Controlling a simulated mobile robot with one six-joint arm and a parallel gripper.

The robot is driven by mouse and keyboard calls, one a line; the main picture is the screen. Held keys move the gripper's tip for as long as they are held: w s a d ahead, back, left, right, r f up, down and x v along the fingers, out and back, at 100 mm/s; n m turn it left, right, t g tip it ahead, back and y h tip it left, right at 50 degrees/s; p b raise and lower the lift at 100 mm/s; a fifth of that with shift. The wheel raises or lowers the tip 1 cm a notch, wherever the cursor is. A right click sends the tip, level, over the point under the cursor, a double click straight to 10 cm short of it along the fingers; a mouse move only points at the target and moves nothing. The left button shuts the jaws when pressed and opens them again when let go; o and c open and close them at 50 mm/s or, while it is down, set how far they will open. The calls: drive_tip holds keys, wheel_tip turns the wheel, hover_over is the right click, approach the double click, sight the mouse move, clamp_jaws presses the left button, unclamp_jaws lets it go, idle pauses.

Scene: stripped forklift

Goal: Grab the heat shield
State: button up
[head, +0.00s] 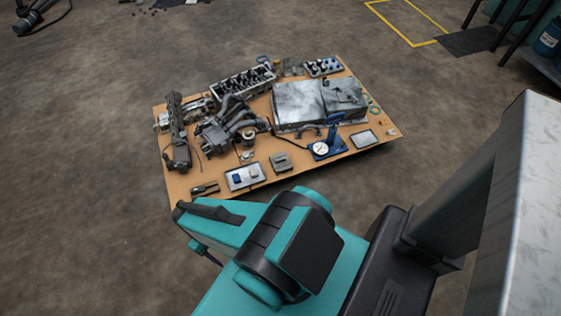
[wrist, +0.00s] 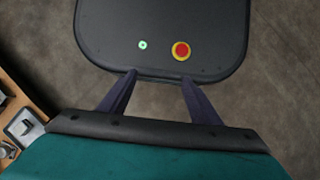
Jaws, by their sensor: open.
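A dull silver sheet-metal piece (head: 298,101), which looks like the heat shield, lies on the right half of a brown board (head: 218,183) in the head view. A similar grey metal part (head: 344,94) adjoins it on the right; I cannot tell whether they are one piece. In the wrist view my gripper (wrist: 158,78) is open, its two dark fingers apart with nothing between them. It points down over a dark panel, away from the silver sheet. The sheet is not in the wrist view.
A cylinder head (head: 243,82), a manifold (head: 230,122) and a blue-handled tool with a gauge (head: 328,142) crowd the board around the sheet. Small trays (head: 243,177) line its near edge. The board's edge (wrist: 12,100) shows at left in the wrist view. Bare concrete surrounds it.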

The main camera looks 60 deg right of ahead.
drive_tip(key=o, duration=0.9)
drive_tip(key=shift+m, duration=0.3)
drive_tip(key=w+d+f+b, duration=0.1)
drive_tip(key=w+f+b, duration=0.1)
drive_tip(key=w, duration=0.1)
drive_tip(key=shift+w+d+f, duration=0.1)
drive_tip(key=shift+d+f, duration=0.15)
drive_tip(key=shift+d, duration=0.15)
drive_tip(key=w+d+f+m+t+b, duration=0.1)
drive_tip(key=w+d+f+b, duration=0.1)
drive_tip(key=w+d+b, duration=0.45)
drive_tip(key=w+d+f+m+t+y+b, duration=0.1)
drive_tip(key=w+d+f+b, duration=0.15)
drive_tip(key=d, duration=0.65)
drive_tip(key=w+d+f+m+t+b, duration=0.1)
drive_tip(key=w+d+f+b, duration=0.1)
drive_tip(key=w+d+b, duration=0.45)
drive_tip(key=m+t+h+b, duration=0.15)
drive_tip(key=m+b, duration=0.25)
drive_tip(key=b, duration=0.5)
hover_over(280, 161)
drive_tip(key=shift+w+d+r+t+y, duration=0.25)
drive_tip(key=shift+d+r+t, duration=0.25)
drive_tip(key=shift+d, duration=0.15)
drive_tip(key=shift+f, duration=0.1)
drive_tip(key=shift+f+b, duration=1.4)
drive_tip(key=shift+f, duration=2.85)
